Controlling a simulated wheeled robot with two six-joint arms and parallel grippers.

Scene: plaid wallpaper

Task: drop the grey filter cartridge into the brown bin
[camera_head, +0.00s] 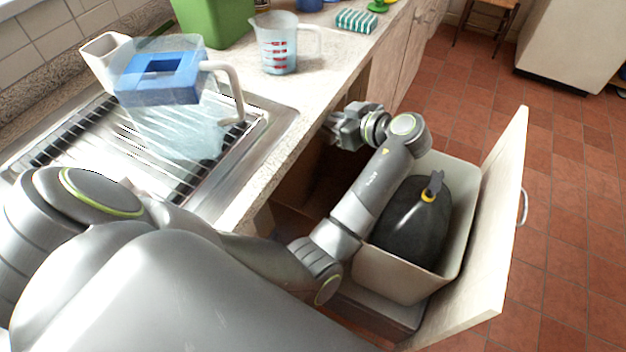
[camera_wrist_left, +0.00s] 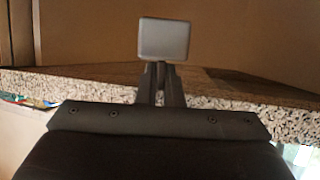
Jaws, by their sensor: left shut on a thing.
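My left gripper (camera_head: 346,128) is beside the counter's front edge, to the left of the open pull-out. In the left wrist view it is shut on a small grey block, the filter cartridge (camera_wrist_left: 163,40), held at the fingertips. In the head view I cannot make out the cartridge apart from the gripper. A cream bin (camera_head: 402,279) stands in the pull-out below and right of the gripper, holding a full, tied black bag (camera_head: 412,232). My forearm crosses over its left side. I see no clearly brown bin. My right gripper is not in view.
A clear jug with a blue top (camera_head: 160,90) stands on the metal drainer at left. A measuring jug (camera_head: 277,52), a green container (camera_head: 213,20) and a striped sponge (camera_head: 356,21) are on the counter. The pull-out's upright front panel (camera_head: 510,200) bounds the right side.

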